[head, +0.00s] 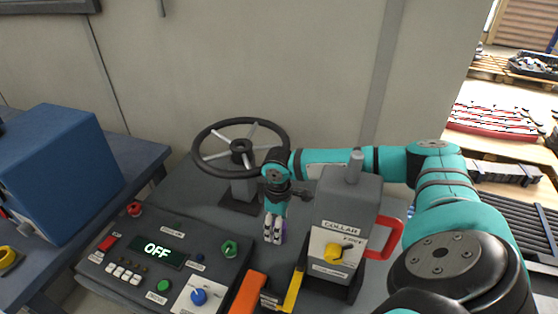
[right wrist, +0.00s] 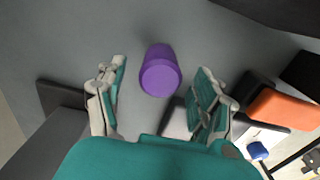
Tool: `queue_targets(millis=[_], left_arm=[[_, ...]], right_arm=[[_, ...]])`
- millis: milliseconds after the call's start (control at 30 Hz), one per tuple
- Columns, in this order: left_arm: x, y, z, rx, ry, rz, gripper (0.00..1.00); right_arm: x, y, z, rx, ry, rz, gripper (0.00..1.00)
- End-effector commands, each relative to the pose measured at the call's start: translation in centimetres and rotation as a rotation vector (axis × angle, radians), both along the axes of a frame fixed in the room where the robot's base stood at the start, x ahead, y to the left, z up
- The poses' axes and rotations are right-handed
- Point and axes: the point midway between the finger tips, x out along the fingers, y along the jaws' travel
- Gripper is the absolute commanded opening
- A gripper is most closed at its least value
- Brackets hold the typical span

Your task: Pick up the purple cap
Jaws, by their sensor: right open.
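The purple cap (right wrist: 160,72) is a short cylinder on the grey surface in the right wrist view. It shows between the two spread fingers of my right gripper (right wrist: 161,80), with a visible gap on each side. In the head view my right gripper (head: 272,236) points down over the grey table, between the handwheel and the collar unit. Only a sliver of the purple cap (head: 285,228) shows beside its fingers there; the rest is hidden. The right gripper is open and holds nothing. My left gripper is not in view.
A handwheel (head: 241,150) stands behind the gripper. The grey collar unit (head: 345,215) with a red handle (head: 386,238) is close on its right. A control panel (head: 160,262) reading OFF and an orange block (head: 248,293) lie in front. A blue box (head: 65,160) is at far left.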

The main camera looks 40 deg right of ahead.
Motion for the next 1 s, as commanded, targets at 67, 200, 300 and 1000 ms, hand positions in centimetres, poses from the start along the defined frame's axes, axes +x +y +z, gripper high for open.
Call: queue_targets(millis=[67, 200, 300, 1000], left_arm=[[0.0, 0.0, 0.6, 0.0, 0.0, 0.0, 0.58], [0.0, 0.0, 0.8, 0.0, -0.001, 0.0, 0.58], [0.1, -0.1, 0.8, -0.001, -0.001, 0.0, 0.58], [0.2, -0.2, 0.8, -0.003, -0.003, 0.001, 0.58]], right_arm=[[-0.2, -0.1, -1.2, -0.002, 0.004, 0.0, 0.69], [-0.2, 0.0, -3.3, 0.0, 0.003, 0.0, 0.69], [-0.2, -0.1, -4.0, -0.001, 0.002, 0.0, 0.69], [-0.2, -0.1, -4.2, 0.0, 0.001, 0.0, 0.14]])
